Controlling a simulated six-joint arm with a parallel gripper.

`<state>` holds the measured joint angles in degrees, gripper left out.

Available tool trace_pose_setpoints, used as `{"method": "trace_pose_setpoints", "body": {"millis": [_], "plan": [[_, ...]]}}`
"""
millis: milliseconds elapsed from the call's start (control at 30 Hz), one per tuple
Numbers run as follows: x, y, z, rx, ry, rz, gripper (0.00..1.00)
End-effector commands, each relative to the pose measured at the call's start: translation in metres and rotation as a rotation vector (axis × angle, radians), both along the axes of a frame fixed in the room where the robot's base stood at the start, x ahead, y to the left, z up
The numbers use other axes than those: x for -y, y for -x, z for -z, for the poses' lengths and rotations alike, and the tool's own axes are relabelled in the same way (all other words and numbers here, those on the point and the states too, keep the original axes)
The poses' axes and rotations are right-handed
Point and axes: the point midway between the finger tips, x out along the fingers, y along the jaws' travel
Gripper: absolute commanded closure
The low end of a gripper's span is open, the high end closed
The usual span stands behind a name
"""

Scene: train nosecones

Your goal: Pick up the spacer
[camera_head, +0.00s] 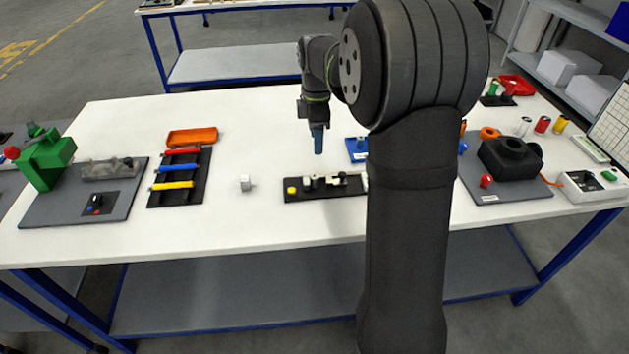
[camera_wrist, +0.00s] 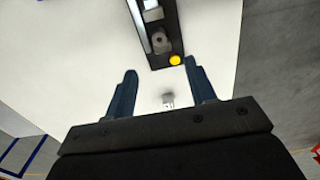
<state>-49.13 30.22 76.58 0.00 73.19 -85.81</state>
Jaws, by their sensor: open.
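My gripper (camera_head: 318,146) hangs above the middle of the white table, with its blue fingers pointing down. In the wrist view my gripper (camera_wrist: 160,68) is open, with nothing held between its two fingers. A small pale grey block (camera_head: 245,183) lies alone on the table to the left of a black tray (camera_head: 292,198). The block also shows in the wrist view (camera_wrist: 168,100), low between the fingers and well below them. The black tray holds several small grey and white parts (camera_head: 338,180). I cannot tell whether the loose block or a part in the tray is the spacer.
A rack with red, blue and yellow bars (camera_head: 174,186) and an orange tray (camera_head: 192,137) stand to the left. A blue tray (camera_head: 356,150) lies behind the black tray. A black fixture (camera_head: 509,157) stands at the right. The table around the block is clear.

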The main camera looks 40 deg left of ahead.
Motion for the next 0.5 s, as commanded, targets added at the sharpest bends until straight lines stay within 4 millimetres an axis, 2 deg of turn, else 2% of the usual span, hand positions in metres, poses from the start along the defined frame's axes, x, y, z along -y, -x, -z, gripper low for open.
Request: {"method": "trace_pose_setpoints", "body": {"millis": [33, 200, 333, 500], "plan": [[0.001, 0.0, 0.013, -0.004, 0.004, 0.0, 0.49], [0.0, 0.0, 0.048, -0.003, 0.003, 0.0, 0.49], [0.0, 0.0, 0.066, -0.002, 0.002, 0.0, 0.49], [0.0, 0.0, 0.076, -0.001, 0.001, 0.0, 0.49]]}}
